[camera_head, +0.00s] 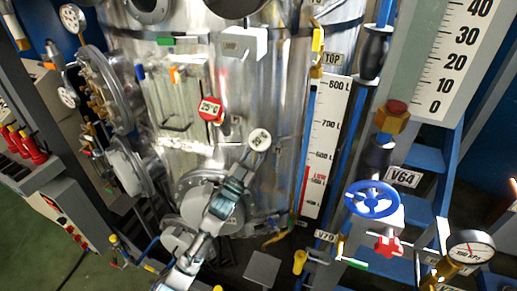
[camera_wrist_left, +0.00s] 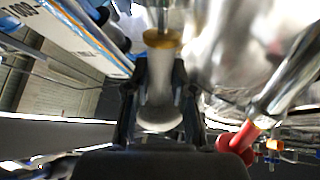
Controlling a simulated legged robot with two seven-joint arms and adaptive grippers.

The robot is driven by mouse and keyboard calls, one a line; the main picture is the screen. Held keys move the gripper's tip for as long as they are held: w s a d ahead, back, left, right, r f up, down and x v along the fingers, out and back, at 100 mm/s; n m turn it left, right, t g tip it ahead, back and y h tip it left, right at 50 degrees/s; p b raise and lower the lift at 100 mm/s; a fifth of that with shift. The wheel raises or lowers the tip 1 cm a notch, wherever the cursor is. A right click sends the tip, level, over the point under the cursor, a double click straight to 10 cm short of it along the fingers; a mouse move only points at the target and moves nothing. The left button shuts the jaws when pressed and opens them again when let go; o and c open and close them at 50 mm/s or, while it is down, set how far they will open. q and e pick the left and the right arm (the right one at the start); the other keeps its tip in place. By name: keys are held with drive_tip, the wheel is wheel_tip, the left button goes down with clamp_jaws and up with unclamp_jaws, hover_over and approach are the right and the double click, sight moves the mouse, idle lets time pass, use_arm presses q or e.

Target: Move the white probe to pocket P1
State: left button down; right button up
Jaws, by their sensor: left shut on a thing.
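The white probe (camera_wrist_left: 157,85) stands between the two dark fingers of my left gripper (camera_wrist_left: 155,100) in the left wrist view. The gripper is shut on it. A brass-coloured ring (camera_wrist_left: 163,38) shows at the probe's far end, with a metal stem beyond it. I cannot tell whether this ring is part of the probe or of a fitting. In the head view, the probe's pale round end (camera_head: 260,139) shows at the tip of my left gripper (camera_head: 250,157), in front of the steel vessel. No label P1 is readable. My right gripper is not in view.
A red 25°C dial (camera_head: 210,110) sticks out from the steel vessel (camera_head: 275,85) left of the gripper. A level scale (camera_head: 325,145) stands to the right. A blue valve wheel (camera_head: 372,200) and a pressure gauge (camera_head: 470,247) are further right.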

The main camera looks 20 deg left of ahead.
use_arm(q)
drive_tip(key=shift+w+a+f+b, duration=0.1)
drive_tip(key=shift+w+f+b, duration=0.25)
drive_tip(key=shift+f, duration=0.1)
drive_tip(key=shift+w+f, duration=0.15)
drive_tip(key=shift+f, duration=0.15)
drive_tip(key=c, duration=0.9)
unclamp_jaws()
drive_tip(key=shift+a+f, duration=0.1)
drive_tip(key=shift+f, duration=0.05)
